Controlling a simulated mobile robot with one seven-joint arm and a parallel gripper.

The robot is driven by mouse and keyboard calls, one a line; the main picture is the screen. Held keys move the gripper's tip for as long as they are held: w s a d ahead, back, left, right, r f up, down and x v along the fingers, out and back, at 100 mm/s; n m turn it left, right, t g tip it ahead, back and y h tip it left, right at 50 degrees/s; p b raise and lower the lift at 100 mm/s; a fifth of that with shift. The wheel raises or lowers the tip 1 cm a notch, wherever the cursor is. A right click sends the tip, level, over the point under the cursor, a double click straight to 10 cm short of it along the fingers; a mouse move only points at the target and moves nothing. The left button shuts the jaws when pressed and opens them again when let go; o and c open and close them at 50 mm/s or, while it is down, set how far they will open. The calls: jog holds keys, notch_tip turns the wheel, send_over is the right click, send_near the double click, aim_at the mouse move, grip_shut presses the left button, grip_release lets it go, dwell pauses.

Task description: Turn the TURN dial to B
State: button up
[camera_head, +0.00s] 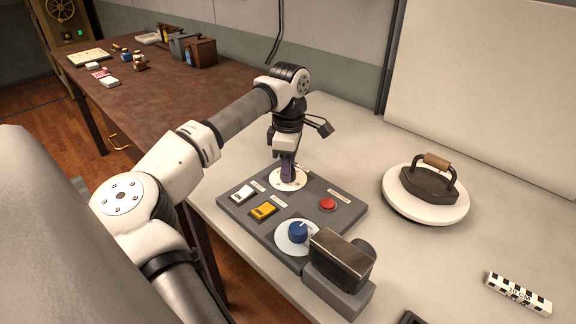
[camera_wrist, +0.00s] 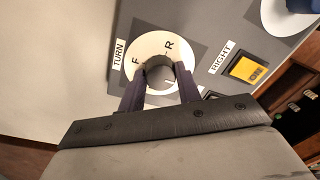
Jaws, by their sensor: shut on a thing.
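The TURN dial (camera_head: 278,184) is a white disc with letters on the grey control panel (camera_head: 235,209). In the wrist view, the disc (camera_wrist: 150,47) lies beside a TURN label (camera_wrist: 119,54) and shows an F and an R. Its dark round knob (camera_wrist: 160,74) sits at the middle. My gripper (camera_wrist: 161,77) is shut on the knob, one dark finger on each side. In the head view, my gripper (camera_head: 288,176) points down onto the dial and covers the knob. I cannot make out the letter B or which way the knob points.
The panel also has a white switch (camera_head: 243,194), a yellow switch (camera_head: 263,211), a red button (camera_head: 327,204) and a blue knob (camera_head: 298,231). A grey block with a metal top (camera_head: 342,258) stands at its front corner. An iron (camera_head: 430,185) rests on a round white base to the right.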

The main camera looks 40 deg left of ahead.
jog(key=o, duration=1)
jog(key=shift+c, duration=0.2)
jog(key=shift+r, duration=0.1)
notch_tip(320, 180, up, 14)
jog(key=shift+w+a+b, duration=0.15)
jog(key=shift+w+b, duration=0.2)
jog(key=shift+b, duration=0.1)
jog(key=shift+f, duration=0.2)
